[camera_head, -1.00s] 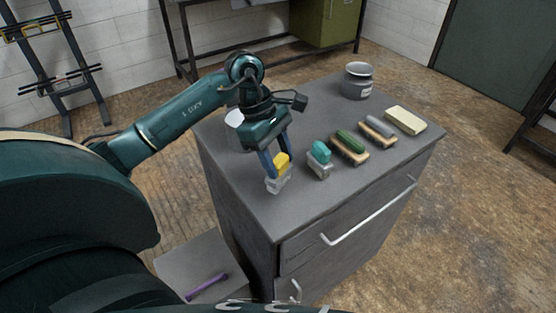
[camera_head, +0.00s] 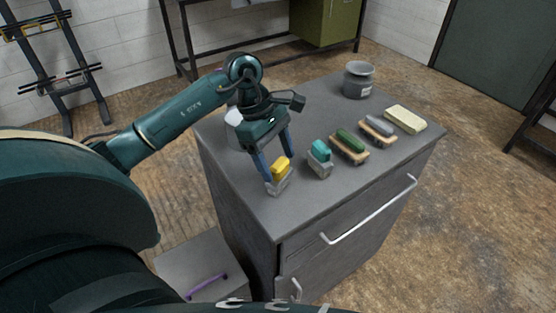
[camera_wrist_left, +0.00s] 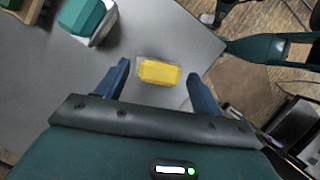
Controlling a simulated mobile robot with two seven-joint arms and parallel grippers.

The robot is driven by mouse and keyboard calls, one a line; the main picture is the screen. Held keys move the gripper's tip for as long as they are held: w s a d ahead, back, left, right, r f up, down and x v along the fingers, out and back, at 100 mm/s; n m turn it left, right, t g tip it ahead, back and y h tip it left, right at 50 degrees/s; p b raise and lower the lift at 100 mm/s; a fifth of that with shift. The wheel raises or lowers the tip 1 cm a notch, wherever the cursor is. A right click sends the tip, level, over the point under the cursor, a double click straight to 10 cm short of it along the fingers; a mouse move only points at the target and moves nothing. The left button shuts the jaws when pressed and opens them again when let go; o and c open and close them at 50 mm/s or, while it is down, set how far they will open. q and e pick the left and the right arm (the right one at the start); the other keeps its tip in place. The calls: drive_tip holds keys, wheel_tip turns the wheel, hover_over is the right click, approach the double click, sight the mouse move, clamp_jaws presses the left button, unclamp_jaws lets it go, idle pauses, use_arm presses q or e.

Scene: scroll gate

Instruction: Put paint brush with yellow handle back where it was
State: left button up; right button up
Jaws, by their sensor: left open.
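The paint brush with the yellow handle (camera_head: 281,168) stands on the grey cabinet top near its left front edge, grey bristle part down. It also shows in the left wrist view (camera_wrist_left: 160,72). My left gripper (camera_head: 278,168) is open, pointing down, with one finger on each side of the yellow handle and apart from it. In the left wrist view, the fingers (camera_wrist_left: 160,80) are spread wider than the handle.
To the brush's right, in a row, are a teal-handled brush (camera_head: 320,152), a green-handled brush (camera_head: 350,140), a grey-handled brush (camera_head: 378,128) and a pale yellow block (camera_head: 405,119). A grey jar (camera_head: 358,80) stands at the back. The cabinet's front top is clear.

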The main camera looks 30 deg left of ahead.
use_arm(q)
drive_tip(key=b+v, duration=0.1)
drive_tip(key=v, duration=1)
